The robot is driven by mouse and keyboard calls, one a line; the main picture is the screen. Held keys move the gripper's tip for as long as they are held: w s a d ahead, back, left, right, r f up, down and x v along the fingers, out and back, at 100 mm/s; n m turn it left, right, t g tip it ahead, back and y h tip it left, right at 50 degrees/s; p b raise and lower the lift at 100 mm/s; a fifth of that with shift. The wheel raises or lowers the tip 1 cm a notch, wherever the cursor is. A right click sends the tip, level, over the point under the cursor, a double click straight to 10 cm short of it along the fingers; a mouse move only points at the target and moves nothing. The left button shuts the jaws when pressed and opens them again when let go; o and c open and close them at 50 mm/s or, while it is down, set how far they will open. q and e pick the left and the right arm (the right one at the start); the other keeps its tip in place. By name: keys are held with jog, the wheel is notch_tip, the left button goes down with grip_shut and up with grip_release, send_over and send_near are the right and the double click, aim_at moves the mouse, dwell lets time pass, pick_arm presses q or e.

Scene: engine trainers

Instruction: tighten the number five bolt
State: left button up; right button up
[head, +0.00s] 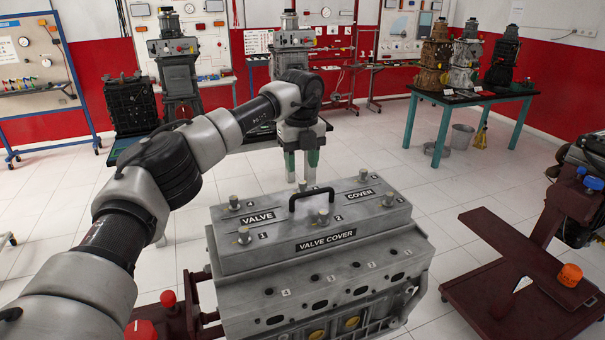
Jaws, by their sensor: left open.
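The grey valve cover (280,257) sits on the engine block (270,300). Bolts stand along its top in two rows. The front row is marked 1 (243,236), 2 (323,217) and 3 (388,200). In the back row are bolt 4 (233,203), the number five bolt (303,186) in the middle, partly behind the black handle, and bolt 6 (363,175). I cannot clearly read the middle one's number. My left gripper (301,168) points down with fingers apart, just above the number five bolt, holding nothing visible. My right gripper is out of view.
The black handle (309,193) rises from the cover close in front of my left gripper. A dark red stand (510,265) is at the right. A green-legged table (477,97) with engine models is at the back right. Tiled floor lies between.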

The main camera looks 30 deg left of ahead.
aim_at(302, 182)
pick_arm(q)
jog(key=f, duration=0.1)
jog(key=f+p, duration=0.1)
jog(key=f, duration=0.3)
jog(key=shift+w+f, duration=0.1)
jog(key=shift+w, duration=0.15)
jog(key=shift+c, duration=1.2)
grip_shut()
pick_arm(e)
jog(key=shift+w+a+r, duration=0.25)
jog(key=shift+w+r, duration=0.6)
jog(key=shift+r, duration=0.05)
